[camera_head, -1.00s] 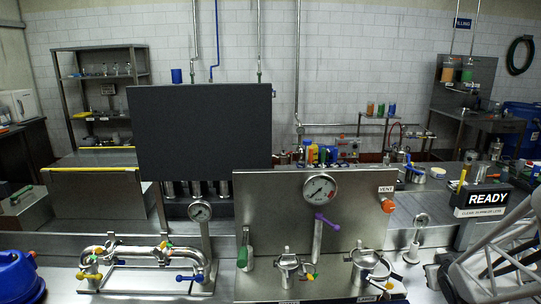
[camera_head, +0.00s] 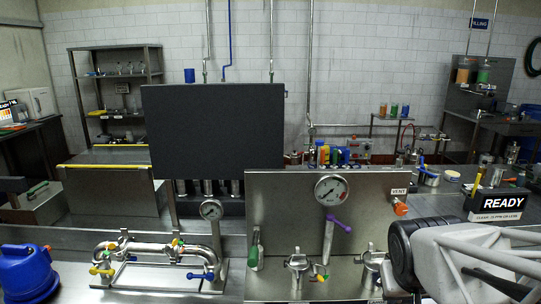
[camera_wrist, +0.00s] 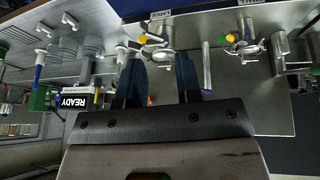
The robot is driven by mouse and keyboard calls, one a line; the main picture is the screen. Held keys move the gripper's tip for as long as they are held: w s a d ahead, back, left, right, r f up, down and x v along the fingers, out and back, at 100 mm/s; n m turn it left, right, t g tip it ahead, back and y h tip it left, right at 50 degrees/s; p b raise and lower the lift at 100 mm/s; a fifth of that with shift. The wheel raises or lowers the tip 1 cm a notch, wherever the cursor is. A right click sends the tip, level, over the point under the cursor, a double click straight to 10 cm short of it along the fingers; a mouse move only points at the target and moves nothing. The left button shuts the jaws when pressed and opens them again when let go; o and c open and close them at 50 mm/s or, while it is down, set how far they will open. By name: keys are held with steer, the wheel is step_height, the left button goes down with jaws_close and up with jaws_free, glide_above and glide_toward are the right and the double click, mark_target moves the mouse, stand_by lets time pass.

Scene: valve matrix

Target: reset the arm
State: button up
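My gripper (camera_wrist: 158,78) shows in the wrist view with its two dark fingers apart and nothing between them. It is open. Steel valve fittings and the panel lie beyond the fingertips, apart from them as far as I can tell. In the head view my arm (camera_head: 470,262) reaches in from the lower right, in front of the right end of the steel gauge panel (camera_head: 281,208). The fingers are not visible in the head view. A sign (camera_head: 503,202) reading READY stands at the right, and also shows in the wrist view (camera_wrist: 74,101).
The gauge panel carries a round gauge (camera_head: 331,190), a purple-handled valve (camera_head: 339,224) and an orange vent knob (camera_head: 400,208). A pipe loop (camera_head: 152,249) with coloured handles sits left of it. A blue container (camera_head: 25,272) stands at far left. The right clamp fitting is partly hidden.

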steer(key=s+a+r+g+y, duration=0.1)
steer(key=s+a+r+g, duration=0.1)
steer(key=s+a, duration=0.4)
steer(key=shift+s+a+n+y, duration=0.2)
steer(key=shift+s+n+y, duration=0.2)
steer(key=shift+s, duration=0.2)
steer(key=shift+r, duration=0.1)
jaws_close()
steer(key=w+d+f+n+g+h, duration=0.1)
steer(key=w+d+n+g, duration=0.1)
steer(key=w, duration=0.7)
steer(key=w+d+f+n+g+h, duration=0.1)
steer(key=w+n, duration=0.3)
steer(key=w, duration=0.5)
steer(key=w+d+f+n+g+h, duration=0.1)
steer(key=w+d+n+g, duration=0.1)
steer(key=w, duration=0.7)
steer(key=shift+d+f+n+g, duration=0.25)
steer(key=shift+d+n+g, duration=0.2)
steer(key=shift+d, duration=0.45)
steer(key=shift+w, duration=0.1)
